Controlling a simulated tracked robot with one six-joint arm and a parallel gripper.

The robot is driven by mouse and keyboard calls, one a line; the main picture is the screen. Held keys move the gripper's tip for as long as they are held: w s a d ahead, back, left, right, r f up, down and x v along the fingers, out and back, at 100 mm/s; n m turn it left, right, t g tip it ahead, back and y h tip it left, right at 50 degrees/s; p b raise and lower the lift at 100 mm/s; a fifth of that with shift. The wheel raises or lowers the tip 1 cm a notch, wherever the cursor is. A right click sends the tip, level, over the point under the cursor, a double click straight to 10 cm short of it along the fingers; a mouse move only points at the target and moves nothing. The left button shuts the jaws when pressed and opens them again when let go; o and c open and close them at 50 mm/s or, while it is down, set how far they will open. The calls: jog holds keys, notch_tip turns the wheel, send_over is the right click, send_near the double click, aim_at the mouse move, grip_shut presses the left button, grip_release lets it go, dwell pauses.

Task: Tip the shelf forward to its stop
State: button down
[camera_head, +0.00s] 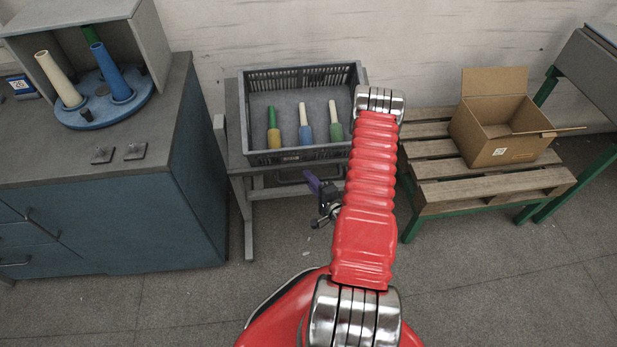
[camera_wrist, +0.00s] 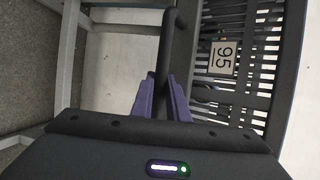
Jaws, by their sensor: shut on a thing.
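The grey shelf (camera_head: 233,118) stands against the wall and carries a dark grey slatted crate (camera_head: 302,155). I cannot tell its exact tilt. A dark bar handle (camera_head: 288,182) sits below the shelf's front edge. My gripper (camera_head: 314,183), with purple fingers, is at the right part of this handle, partly hidden by my red arm. In the wrist view the purple fingers (camera_wrist: 162,95) are shut on the dark handle bar (camera_wrist: 171,40), one on each side. The slatted crate (camera_wrist: 285,50) with a "95" label is at right there.
The crate holds green, yellow, blue and white cones (camera_head: 305,125). A blue cabinet (camera_head: 110,220) with a cone holder (camera_head: 105,100) is at left. A pallet bench (camera_head: 490,188) with an open cardboard box (camera_head: 500,130) is at right. Floor in front is clear.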

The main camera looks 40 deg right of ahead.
jog(key=shift+f, duration=0.35)
jog(key=c, duration=2.1)
grip_release()
jog(key=o, duration=0.4)
jog(key=shift+c, duration=0.2)
jog(key=shift+r, duration=0.1)
jog(key=v, duration=1.3)
jog(key=shift+s+a, duration=0.15)
jog(key=shift+s, duration=0.2)
